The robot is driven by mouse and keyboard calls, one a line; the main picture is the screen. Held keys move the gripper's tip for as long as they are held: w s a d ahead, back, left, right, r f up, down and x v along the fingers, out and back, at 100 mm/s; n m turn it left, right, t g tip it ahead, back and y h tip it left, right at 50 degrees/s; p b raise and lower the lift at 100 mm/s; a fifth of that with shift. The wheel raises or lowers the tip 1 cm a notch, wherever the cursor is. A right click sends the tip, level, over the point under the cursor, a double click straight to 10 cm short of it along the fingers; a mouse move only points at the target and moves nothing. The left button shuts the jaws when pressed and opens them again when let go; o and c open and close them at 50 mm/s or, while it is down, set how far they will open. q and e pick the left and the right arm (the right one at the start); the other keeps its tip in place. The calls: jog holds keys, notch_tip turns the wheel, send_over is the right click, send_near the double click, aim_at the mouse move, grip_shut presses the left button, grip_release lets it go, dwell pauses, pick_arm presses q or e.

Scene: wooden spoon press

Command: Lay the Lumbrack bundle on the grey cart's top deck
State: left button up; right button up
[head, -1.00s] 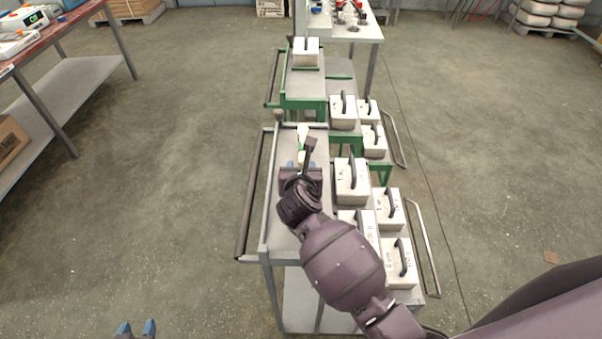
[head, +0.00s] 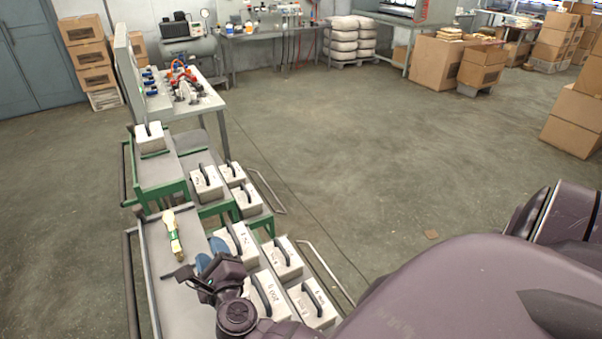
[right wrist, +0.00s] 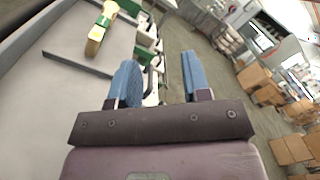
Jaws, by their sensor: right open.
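The Lumbrack bundle (head: 173,233), pale wooden pieces with a green band, lies on the grey cart's top deck (head: 172,295), near its far end. It also shows at the upper left of the right wrist view (right wrist: 99,30), lying flat with nothing holding it. My right gripper (head: 211,254) is open and empty, to the right of the bundle and nearer to me, apart from it. Its two blue fingers (right wrist: 158,62) stand wide apart in the right wrist view. My left gripper is not in view.
White handled blocks (head: 283,258) stand along the grey cart's right side, close to my right gripper. A green cart (head: 158,177) with similar blocks stands beyond. A table (head: 196,104) with tools is behind it. Open floor lies to the right.

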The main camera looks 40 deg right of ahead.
jog(key=s+d+f+n+g+y, duration=0.2)
jog(key=s+f+n, duration=0.5)
jog(key=n, duration=0.8)
jog(key=s+d+f+n+g+y, duration=0.3)
jog(key=s+d+f+n, duration=0.3)
jog(key=s+n, duration=0.5)
jog(key=f+n, duration=0.1)
jog(key=n, duration=0.4)
jog(key=shift+s+d+f+n+g, duration=0.3)
jog(key=shift+f+g, duration=0.1)
